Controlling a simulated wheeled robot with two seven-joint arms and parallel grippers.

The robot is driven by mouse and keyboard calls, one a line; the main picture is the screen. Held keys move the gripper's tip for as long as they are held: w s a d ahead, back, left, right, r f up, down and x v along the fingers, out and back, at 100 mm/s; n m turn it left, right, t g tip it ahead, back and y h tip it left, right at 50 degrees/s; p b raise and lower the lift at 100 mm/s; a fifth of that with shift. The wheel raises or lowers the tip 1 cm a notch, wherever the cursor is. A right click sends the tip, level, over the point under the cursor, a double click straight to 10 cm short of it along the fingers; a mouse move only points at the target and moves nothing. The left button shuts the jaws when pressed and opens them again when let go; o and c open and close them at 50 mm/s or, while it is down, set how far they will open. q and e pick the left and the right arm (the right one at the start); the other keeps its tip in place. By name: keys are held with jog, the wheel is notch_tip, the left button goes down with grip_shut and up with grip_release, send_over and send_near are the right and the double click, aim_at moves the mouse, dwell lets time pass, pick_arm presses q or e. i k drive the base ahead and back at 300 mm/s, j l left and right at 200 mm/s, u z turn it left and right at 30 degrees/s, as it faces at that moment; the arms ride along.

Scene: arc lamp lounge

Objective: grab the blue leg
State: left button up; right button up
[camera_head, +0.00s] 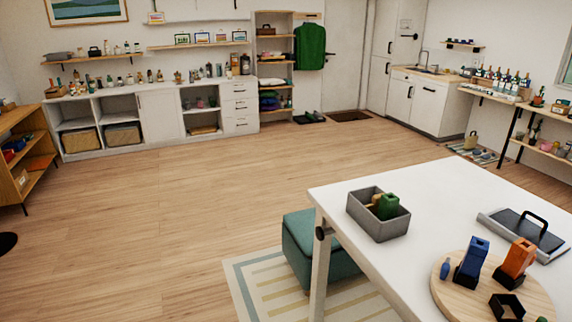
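A blue leg-like block (473,258) stands upright in a dark base on a round wooden board (452,297), on the white table (440,190) at the lower right. An orange block (517,259) of similar form stands to its right in another dark base. A small blue piece (445,269) stands to its left on the board. An empty black holder (506,306) sits nearer the front edge of the board. Neither of my grippers shows in this view.
A grey bin (379,226) on the table holds a green block (387,206) and a tan piece. A teal ottoman (309,250) stands beside the table. The wooden floor (180,220) at left is clear.

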aim_at(475, 255)
jog(key=z, duration=1.3)
